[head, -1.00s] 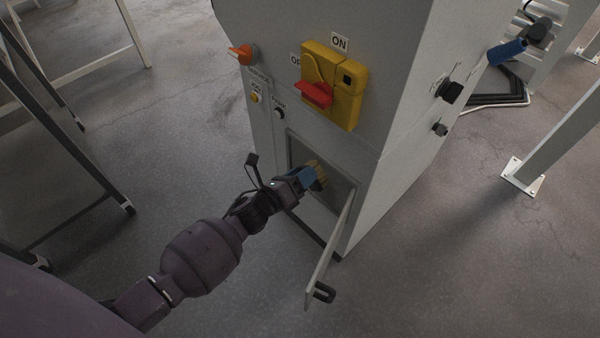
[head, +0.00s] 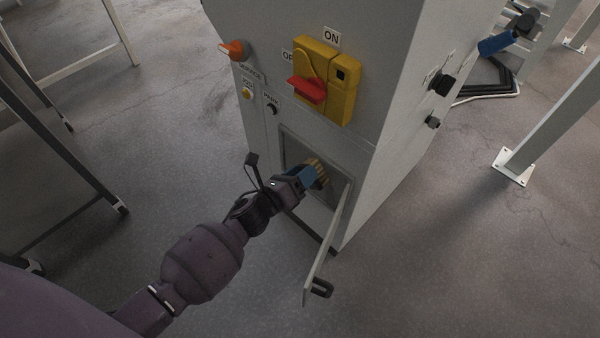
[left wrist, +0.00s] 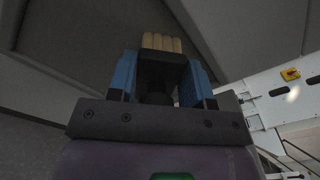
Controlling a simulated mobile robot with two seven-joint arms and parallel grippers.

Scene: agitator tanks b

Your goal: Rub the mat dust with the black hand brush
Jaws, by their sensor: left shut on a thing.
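My left gripper (head: 308,177) is shut on the black hand brush, whose tan bristles (head: 318,168) point into the open hatch of a grey cabinet. In the left wrist view the brush's black body (left wrist: 161,62) sits between the blue fingers, with the bristles (left wrist: 161,42) pointing away from the gripper. The brush is at the hatch opening; I cannot tell whether the bristles touch anything inside. I cannot make out the mat dust. My right gripper is not in view.
The hatch door (head: 328,245) stands open to the right of the gripper, with a dark handle (head: 321,287). A yellow switch box (head: 343,95) with a red handle and an orange knob (head: 233,49) are above the hatch. Metal frame legs (head: 60,130) stand at left; floor is clear between.

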